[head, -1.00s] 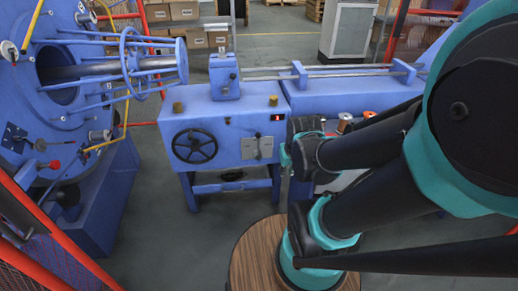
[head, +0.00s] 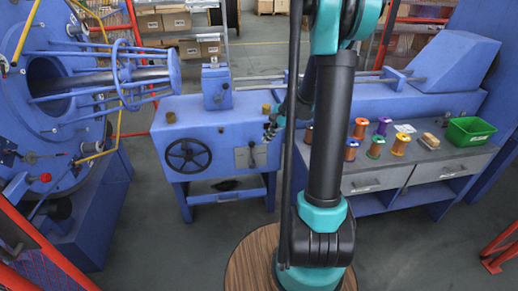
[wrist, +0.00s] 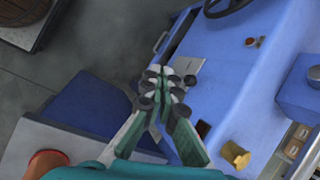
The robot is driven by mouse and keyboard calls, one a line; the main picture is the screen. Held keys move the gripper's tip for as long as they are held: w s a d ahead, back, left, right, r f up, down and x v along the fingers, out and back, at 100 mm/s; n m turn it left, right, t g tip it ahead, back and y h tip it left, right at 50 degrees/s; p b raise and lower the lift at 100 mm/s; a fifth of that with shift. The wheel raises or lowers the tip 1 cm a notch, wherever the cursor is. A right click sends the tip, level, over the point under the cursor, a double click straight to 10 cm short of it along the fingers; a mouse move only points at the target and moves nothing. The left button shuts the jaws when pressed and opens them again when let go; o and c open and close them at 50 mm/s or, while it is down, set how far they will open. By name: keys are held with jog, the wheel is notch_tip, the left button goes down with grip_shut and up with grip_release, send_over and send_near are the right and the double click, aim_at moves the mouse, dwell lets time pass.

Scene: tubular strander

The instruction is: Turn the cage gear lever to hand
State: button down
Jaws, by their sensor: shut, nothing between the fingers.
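A small dark lever (head: 251,153) stands on a grey plate (head: 241,160) on the front of the blue machine cabinet, right of the black handwheel. Its exact angle is too small to tell. In the wrist view the plate (wrist: 190,66) shows just beyond my fingertips. My gripper (wrist: 163,82) is shut and empty, pointing toward the plate. Its fingers cover part of that area, so the lever cannot be made out there. In the head view my gripper (head: 271,130) is partly hidden by my arm, at the cabinet's right front.
The handwheel (head: 188,154) is left of the plate. A brass knob (wrist: 235,155) stands on the cabinet top. A bench (head: 410,160) with spools and a green bin (head: 469,131) is to the right. The blue cage (head: 130,75) is left. Open floor lies in front.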

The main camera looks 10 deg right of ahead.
aim_at(253, 144)
jog(key=w+d+f+m+y, duration=0.2)
jog(key=w+d+f+m, duration=0.15)
jog(key=w, duration=0.25)
jog(key=w+d+f+m+y, duration=0.2)
jog(key=w+f+m, duration=0.2)
jog(key=w+f, duration=0.15)
jog(key=x, duration=0.9)
jog(key=shift+w+a+f, duration=0.1)
jog(key=shift+w+f, duration=0.05)
jog(key=shift+f, duration=0.15)
jog(key=shift+a, duration=0.1)
jog(key=shift+a+r+n+h, duration=0.25)
jog(key=shift+a+r+h, duration=0.05)
jog(key=shift+a+h, duration=1.7)
jog(key=shift+a, duration=0.1)
jog(key=shift+w+a+f+h, duration=0.1)
jog(key=shift+a+f+h, duration=0.1)
jog(key=shift+a+h, duration=0.95)
jog(key=shift+a+f, duration=0.2)
jog(key=shift+a, duration=0.4)
